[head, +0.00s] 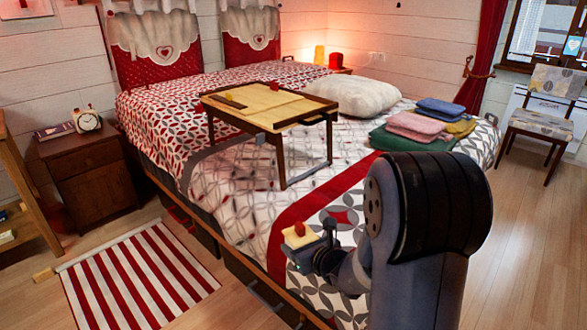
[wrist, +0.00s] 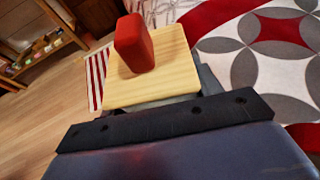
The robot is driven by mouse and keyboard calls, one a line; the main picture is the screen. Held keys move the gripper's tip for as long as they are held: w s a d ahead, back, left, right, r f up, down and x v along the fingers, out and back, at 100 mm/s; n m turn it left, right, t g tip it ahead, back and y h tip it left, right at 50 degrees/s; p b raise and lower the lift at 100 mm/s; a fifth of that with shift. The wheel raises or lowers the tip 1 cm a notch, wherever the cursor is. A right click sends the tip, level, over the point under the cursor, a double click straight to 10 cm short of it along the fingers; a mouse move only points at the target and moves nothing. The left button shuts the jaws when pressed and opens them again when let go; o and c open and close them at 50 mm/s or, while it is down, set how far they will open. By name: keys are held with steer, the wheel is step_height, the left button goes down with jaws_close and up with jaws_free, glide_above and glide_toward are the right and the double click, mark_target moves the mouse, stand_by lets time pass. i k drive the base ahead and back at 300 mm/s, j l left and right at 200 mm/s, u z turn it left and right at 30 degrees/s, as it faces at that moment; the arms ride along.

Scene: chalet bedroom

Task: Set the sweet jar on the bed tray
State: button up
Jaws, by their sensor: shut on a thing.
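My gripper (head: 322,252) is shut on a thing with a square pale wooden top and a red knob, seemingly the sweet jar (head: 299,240). In the wrist view the wooden top of the jar (wrist: 150,84) lies just beyond my gripper (wrist: 155,101); its body below is mostly hidden. In the head view it is held near the bed's front edge, apart from the tray. The bed tray (head: 282,110), wooden with dark legs, stands on the bed further back and higher in the picture. A small red thing (head: 275,86) is at the tray's back edge.
The bed (head: 235,200) has a patterned cover. Folded towels (head: 412,124) and a white cushion (head: 352,95) lie right of the tray. A nightstand (head: 90,172) with a clock stands left, beside a striped rug (head: 140,277). Much of the tray's top is bare.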

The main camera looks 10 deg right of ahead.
mark_target(279, 116)
steer(key=i+j, duration=0.15)
steer(key=j, duration=0.25)
steer(key=i+j, duration=0.2)
steer(key=j, duration=0.15)
steer(key=i+j, duration=0.15)
steer(key=j, duration=0.25)
steer(key=i+j+z, duration=0.15)
steer(key=j, duration=0.2)
steer(key=i+j+z, duration=0.15)
steer(key=j, duration=0.25)
steer(key=j+z, duration=0.2)
steer(key=j, duration=0.15)
